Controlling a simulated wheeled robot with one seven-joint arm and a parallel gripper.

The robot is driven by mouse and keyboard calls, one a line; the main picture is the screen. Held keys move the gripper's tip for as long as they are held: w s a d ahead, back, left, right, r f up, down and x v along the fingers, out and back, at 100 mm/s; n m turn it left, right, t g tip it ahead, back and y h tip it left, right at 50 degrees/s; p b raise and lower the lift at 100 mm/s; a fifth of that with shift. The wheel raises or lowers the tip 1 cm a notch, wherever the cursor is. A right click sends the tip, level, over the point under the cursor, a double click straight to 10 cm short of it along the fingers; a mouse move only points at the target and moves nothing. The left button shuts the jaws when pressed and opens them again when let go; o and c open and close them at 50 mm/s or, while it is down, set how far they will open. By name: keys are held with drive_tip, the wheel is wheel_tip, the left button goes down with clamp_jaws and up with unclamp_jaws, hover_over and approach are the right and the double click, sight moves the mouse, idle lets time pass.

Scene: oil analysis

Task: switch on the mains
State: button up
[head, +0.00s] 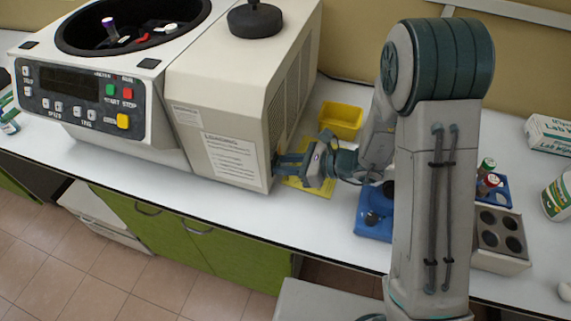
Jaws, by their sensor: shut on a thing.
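A large cream centrifuge (215,110) stands on the white bench at the left, with its round bowl open. Its front panel (75,98) has a dark display, a green START button (110,90), a red STOP button (128,93) and a yellow button (123,121). My gripper (281,168) is at the lower right side of the centrifuge housing, close against it. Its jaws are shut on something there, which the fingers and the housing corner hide. I cannot see a mains switch itself or its position.
A yellow tray (340,120) stands behind my gripper, and a yellow mat (318,191) lies under it. A blue holder (372,222), a grey block with round wells (501,232) and capped vials (487,170) are at the right, partly behind my arm.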

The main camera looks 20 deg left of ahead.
drive_tip(key=shift+f+y+b, duration=0.3)
drive_tip(key=shift+f+b, duration=0.05)
drive_tip(key=shift+b, duration=0.55)
drive_tip(key=shift+d+b, duration=0.1)
drive_tip(key=shift+b, duration=0.3)
drive_tip(key=shift+r+y, duration=0.1)
drive_tip(key=shift+y, duration=0.2)
drive_tip(key=shift+r, duration=0.15)
drive_tip(key=o, duration=1)
drive_tip(key=b+v, duration=0.2)
drive_tip(key=v, duration=1.2)
